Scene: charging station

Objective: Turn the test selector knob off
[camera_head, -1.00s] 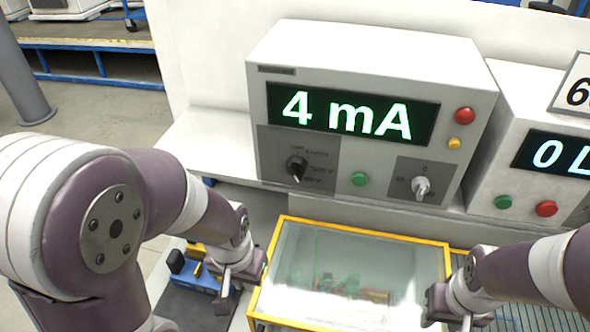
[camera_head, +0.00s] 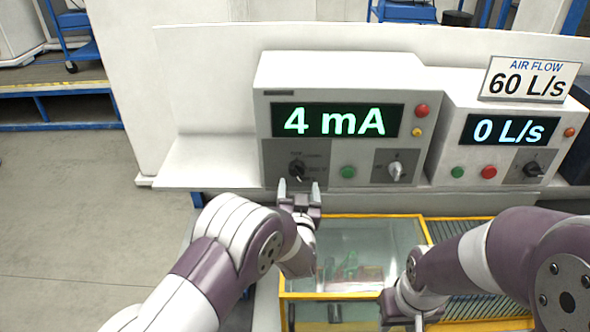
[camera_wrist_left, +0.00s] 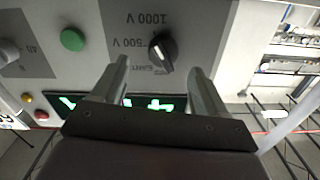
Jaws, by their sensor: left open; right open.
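The black test selector knob (camera_head: 297,169) is on the grey panel at the lower left of the meter box (camera_head: 343,78) that reads 4 mA. In the left wrist view the knob (camera_wrist_left: 162,52) has a white pointer mark, with inverted 1000 V and 500 V labels beside it. I cannot tell which label it points to. My left gripper (camera_head: 299,186) is open in front of the knob. In the left wrist view its fingers (camera_wrist_left: 158,70) stand on either side of the knob's line, apart from it. My right gripper (camera_head: 408,312) is open and empty over the tank's right front.
A green button (camera_head: 347,172) and a second knob (camera_head: 396,171) sit right of the selector. A yellow-framed glass tank (camera_head: 355,216) stands below. The air flow box (camera_head: 475,103) reading 0 L/s is at the right. Free shelf (camera_head: 205,165) lies left of the meter.

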